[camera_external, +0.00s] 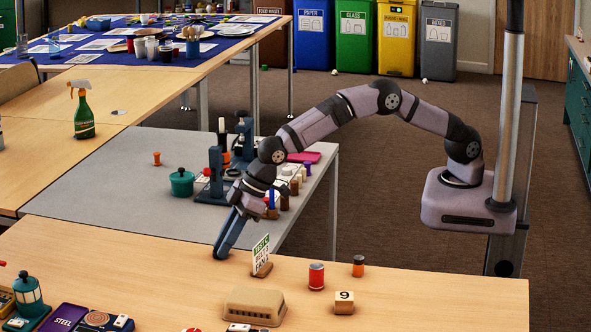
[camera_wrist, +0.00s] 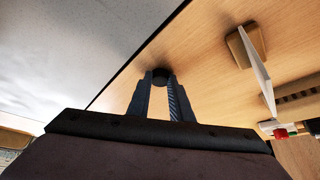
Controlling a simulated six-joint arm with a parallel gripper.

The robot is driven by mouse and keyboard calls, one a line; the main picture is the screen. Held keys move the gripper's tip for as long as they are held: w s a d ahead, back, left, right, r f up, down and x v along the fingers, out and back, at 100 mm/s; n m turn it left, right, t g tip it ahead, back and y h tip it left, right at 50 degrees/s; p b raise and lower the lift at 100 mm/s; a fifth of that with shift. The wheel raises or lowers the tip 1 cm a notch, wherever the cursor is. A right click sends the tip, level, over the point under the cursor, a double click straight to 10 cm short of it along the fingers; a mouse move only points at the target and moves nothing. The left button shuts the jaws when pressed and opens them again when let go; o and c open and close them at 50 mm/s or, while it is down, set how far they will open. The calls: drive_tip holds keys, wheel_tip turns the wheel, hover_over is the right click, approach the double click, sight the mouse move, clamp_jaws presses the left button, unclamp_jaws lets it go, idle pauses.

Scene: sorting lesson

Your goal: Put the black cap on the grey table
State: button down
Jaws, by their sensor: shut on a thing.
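In the wrist view the black cap (camera_wrist: 160,77) sits between the two fingertips of my gripper (camera_wrist: 160,88), which is shut on it. The cap is over or on the wooden table close to its edge; I cannot tell whether it touches the wood. In the external view my gripper (camera_external: 222,252) points down at the edge of the front wooden table, and the cap is hidden there. The grey table (camera_external: 110,165) lies just behind that edge; it also shows at the upper left of the wrist view (camera_wrist: 70,45).
A small sign on a wooden stand (camera_external: 262,268) is close to the right of my gripper. A green pot (camera_external: 182,183), an orange spool (camera_external: 156,158) and a microscope (camera_external: 243,140) stand on the grey table. Its left and front parts are clear.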

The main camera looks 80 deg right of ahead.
wheel_tip(320, 180, up, 10)
idle(0.6)
drive_tip(key=shift+w+d, duration=0.1)
drive_tip(key=d+r+m+h+p, duration=0.3)
drive_tip(key=d+p, duration=0.5)
drive_tip(key=d, duration=1.3)
drive_tip(key=s+d+r+m+p, duration=0.1)
drive_tip(key=s+d+p, duration=0.3)
drive_tip(key=d, duration=0.5)
drive_tip(key=s+d+r+m+t+p, duration=0.1)
drive_tip(key=s+d+p, duration=0.3)
drive_tip(key=s+d, duration=0.5)
drive_tip(key=shift+s+d+r+m, duration=0.3)
drive_tip(key=shift+r+m, duration=0.45)
drive_tip(key=shift+m, duration=0.15)
